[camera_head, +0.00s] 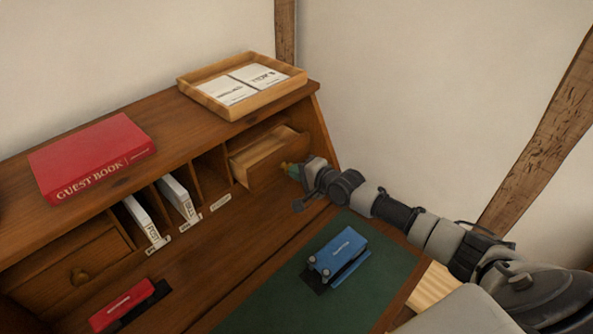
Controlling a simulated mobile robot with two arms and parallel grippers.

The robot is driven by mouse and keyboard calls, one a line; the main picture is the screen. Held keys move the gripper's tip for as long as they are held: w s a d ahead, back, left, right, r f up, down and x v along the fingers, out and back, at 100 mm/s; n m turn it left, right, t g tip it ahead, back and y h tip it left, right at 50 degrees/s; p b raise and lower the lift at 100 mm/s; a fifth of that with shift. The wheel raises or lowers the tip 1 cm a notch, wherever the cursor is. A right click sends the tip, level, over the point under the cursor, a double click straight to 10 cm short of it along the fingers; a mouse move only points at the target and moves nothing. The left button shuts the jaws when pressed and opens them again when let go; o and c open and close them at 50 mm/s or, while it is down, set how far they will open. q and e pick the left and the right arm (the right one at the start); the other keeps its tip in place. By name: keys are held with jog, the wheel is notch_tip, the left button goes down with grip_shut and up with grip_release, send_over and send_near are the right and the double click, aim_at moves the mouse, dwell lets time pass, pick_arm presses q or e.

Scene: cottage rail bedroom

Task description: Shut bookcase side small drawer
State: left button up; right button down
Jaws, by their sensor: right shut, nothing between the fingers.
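A small wooden drawer (262,158) at the right end of the desk's upper compartments is pulled part way out, and its empty-looking inside shows from above. My right gripper (292,170) is shut and empty, with its fingertips at the right part of that drawer's front. The fingers cover part of the front, and I cannot tell whether they touch it. A second small drawer (62,262) at the left end, with a round wooden knob, appears closed. My left gripper is not in view.
A wooden tray with papers (185,84) and a red guest book (92,155) lie on the desk top. White folders (178,200) stand in the slots between the drawers. A blue hole punch (338,250) sits on the green mat (262,308); a red stapler (122,306) lies at left.

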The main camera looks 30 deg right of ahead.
aim_at(282, 160)
jog(key=shift+w, duration=0.15)
jog(key=b+x, duration=0.2)
jog(key=r+b+x, duration=0.1)
jog(key=b+x, duration=0.1)
jog(key=x, duration=0.1)
jog(key=r+b+x, duration=0.1)
jog(key=b+x, duration=0.1)
jog(key=x, duration=0.1)
jog(key=shift+w+a+f, duration=0.1)
jog(key=shift+w+a, duration=0.05)
jog(key=shift+w, duration=0.2)
jog(key=shift+w+r, duration=0.2)
jog(key=shift+r, duration=0.35)
